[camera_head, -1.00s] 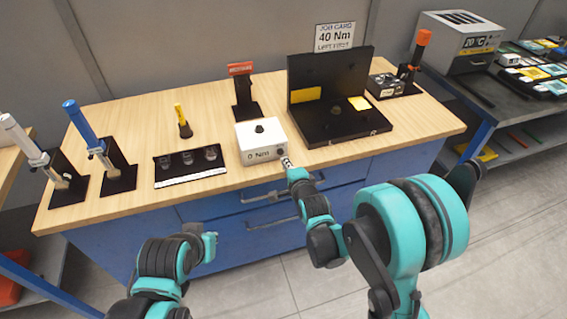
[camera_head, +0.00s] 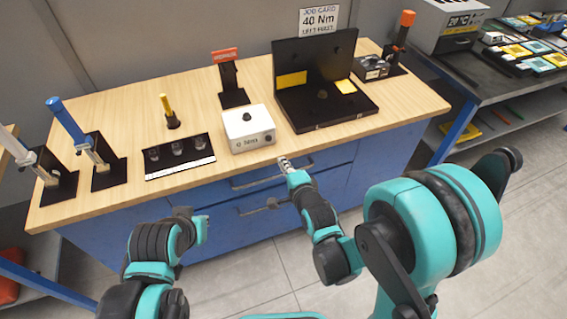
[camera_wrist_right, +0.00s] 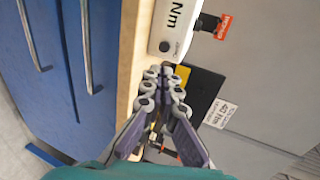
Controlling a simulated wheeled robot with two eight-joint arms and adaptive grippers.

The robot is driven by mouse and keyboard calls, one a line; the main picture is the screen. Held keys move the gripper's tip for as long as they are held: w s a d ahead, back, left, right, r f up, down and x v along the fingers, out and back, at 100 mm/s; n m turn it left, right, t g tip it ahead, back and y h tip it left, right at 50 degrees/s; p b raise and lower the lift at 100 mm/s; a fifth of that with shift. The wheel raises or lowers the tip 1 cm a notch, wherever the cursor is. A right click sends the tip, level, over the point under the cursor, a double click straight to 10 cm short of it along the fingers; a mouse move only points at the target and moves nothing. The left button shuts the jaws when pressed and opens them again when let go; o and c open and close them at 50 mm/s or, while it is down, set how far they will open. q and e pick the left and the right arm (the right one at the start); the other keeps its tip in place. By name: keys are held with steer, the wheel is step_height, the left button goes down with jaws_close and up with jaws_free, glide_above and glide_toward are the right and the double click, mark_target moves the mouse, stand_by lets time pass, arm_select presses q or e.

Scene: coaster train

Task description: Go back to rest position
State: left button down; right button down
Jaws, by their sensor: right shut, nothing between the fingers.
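My right gripper (camera_head: 285,163) is shut and empty, in front of the workbench's front edge, just below and right of the white torque tester box (camera_head: 248,129). In the right wrist view the gripper's fingers (camera_wrist_right: 163,75) are together with nothing between them, and the box (camera_wrist_right: 172,25) shows beyond the tips, apart from them. My left gripper (camera_head: 203,228) is in front of the blue drawers, low and left of the right one. It is small and seen from behind, so its jaw state is unclear.
On the wooden bench (camera_head: 120,110) stand a blue-handled tool (camera_head: 68,122), a black tray with sockets (camera_head: 180,157), a yellow-handled tool (camera_head: 167,108), a red-topped stand (camera_head: 228,75) and an open black case (camera_head: 330,115). Drawer handles (camera_head: 258,180) stick out near my right gripper.

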stand_by(0.5)
steer(key=s+d+r+n+g+h, duration=0.2)
steer(key=s+d+n+g, duration=0.1)
steer(key=s+d+n, duration=0.4)
steer(key=s+d+r+n+g+h, duration=0.2)
steer(key=s+d+n, duration=0.5)
steer(key=s, duration=0.5)
steer(key=shift+s+d+n+g, duration=0.3)
steer(key=shift+s+d+g, duration=0.1)
steer(key=shift+g, duration=0.5)
steer(key=shift+a, duration=0.15)
